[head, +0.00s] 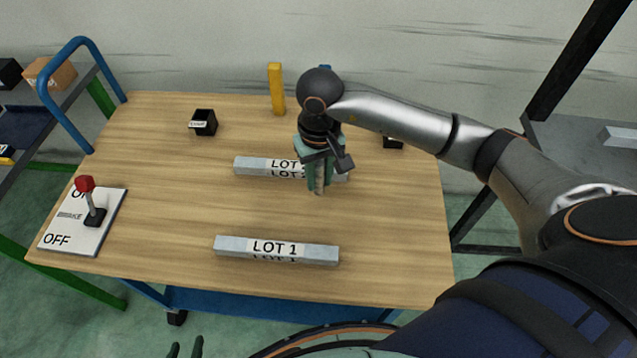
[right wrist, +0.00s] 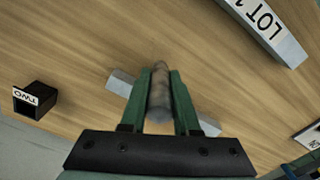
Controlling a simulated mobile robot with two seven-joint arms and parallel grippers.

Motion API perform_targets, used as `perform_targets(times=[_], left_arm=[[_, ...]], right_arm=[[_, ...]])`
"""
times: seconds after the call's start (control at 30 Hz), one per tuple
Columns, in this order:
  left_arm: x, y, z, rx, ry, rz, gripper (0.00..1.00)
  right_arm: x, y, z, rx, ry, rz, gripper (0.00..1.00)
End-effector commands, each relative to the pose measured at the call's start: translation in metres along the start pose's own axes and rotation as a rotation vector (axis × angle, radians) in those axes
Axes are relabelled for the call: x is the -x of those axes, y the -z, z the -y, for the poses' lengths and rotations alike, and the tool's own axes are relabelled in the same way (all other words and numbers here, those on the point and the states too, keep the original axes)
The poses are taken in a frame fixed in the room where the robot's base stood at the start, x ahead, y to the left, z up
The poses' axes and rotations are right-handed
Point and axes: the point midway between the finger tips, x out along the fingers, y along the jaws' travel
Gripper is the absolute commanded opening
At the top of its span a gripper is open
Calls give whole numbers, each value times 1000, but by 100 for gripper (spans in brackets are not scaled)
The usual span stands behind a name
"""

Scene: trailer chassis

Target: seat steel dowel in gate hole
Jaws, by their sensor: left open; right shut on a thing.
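My right gripper (head: 318,190) is shut on the steel dowel (right wrist: 160,92), a grey rod with a tapered, rounded tip. In the right wrist view the dowel sits between the two green fingers, its tip extending past them. In the head view the gripper points down in front of the LOT 2 bar (head: 255,167) and partly hides it. I cannot make out a gate hole in either view. My left gripper (head: 185,348) is open at the bottom edge of the head view, with only its fingertips showing.
The LOT 1 bar (head: 277,251) lies nearer on the wooden table (head: 170,200). A black box (head: 204,122) and a yellow post (head: 276,90) stand toward the back. A black box marked TWO (right wrist: 35,100) is at left in the wrist view. A red-knobbed brake lever (head: 86,186) stands left.

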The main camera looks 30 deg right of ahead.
Motion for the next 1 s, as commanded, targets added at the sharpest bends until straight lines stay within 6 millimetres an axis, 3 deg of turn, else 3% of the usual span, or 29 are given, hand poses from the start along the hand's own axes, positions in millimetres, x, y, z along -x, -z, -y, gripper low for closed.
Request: perform_targets(times=[0.23, 0.67, 0.7, 0.93, 1.0], left_arm=[[5, 7, 0, 0, 0, -1, 50], [1, 3, 0, 0, 0, -3, 50], [1, 3, 0, 0, 0, -3, 50], [2, 4, 0, 0, 1, -3, 50], [2, 4, 0, 0, 1, -3, 50]], right_arm=[[-29, 1, 1, 0, 1, 2, 0], [-36, 2, 1, 1, 0, -2, 0], [-36, 1, 1, 1, 0, -1, 32], [-35, 1, 1, 1, 0, 0, 58], [-35, 1, 1, 1, 0, 1, 59]])
